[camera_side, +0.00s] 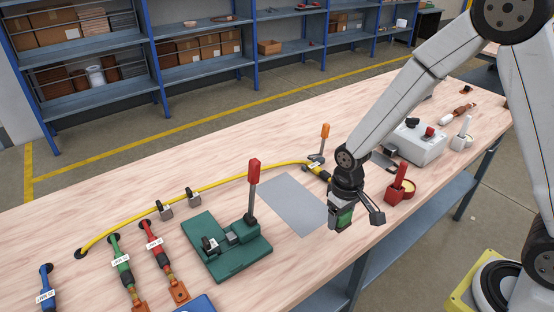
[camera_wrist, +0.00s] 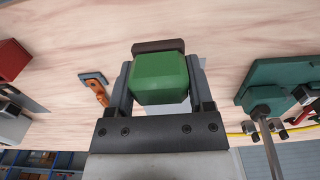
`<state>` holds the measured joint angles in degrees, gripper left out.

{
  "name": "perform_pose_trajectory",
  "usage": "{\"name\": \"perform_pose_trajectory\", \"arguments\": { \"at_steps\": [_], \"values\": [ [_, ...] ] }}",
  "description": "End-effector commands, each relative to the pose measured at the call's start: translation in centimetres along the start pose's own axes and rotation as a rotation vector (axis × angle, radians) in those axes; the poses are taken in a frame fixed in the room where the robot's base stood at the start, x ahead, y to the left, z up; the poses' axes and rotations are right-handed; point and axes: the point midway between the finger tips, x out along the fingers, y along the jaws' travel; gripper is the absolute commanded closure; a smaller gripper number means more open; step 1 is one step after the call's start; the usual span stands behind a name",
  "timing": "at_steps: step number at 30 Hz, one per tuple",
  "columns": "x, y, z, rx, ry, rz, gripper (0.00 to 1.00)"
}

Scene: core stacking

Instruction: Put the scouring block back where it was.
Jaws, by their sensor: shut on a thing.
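My gripper (camera_side: 342,222) is shut on a green block, the scouring block (camera_side: 345,216), and holds it above the table near its front edge. In the wrist view the scouring block (camera_wrist: 160,78) fills the space between the fingers of my gripper (camera_wrist: 160,85). A dark brown strip shows at its far end; I cannot tell if it is part of the block. The gap between block and tabletop is hard to judge.
A grey flat plate (camera_side: 293,203) lies left of my gripper. The green clamp fixture (camera_side: 228,248) with a red-handled lever stands further left. A red holder (camera_side: 399,188) and a grey control box (camera_side: 416,143) stand to the right. A yellow cable (camera_side: 225,182) runs behind.

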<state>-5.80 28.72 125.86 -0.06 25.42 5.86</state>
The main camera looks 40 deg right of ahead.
Motion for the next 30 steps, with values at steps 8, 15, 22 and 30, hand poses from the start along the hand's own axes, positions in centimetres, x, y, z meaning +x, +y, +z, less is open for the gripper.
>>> {"name": "perform_pose_trajectory", "arguments": {
  "at_steps": [8, 15, 22, 30],
  "values": [
    [2.1, 0.0, 0.0, 0.000, -0.001, 0.000, 0.88],
    [2.3, 0.0, 0.0, 0.000, 0.000, 0.000, 0.88],
    [4.1, 0.0, 0.0, 0.000, -0.001, 0.000, 0.88],
    [5.6, 0.0, 0.0, 0.000, 0.001, 0.000, 0.88]
  ]
}}
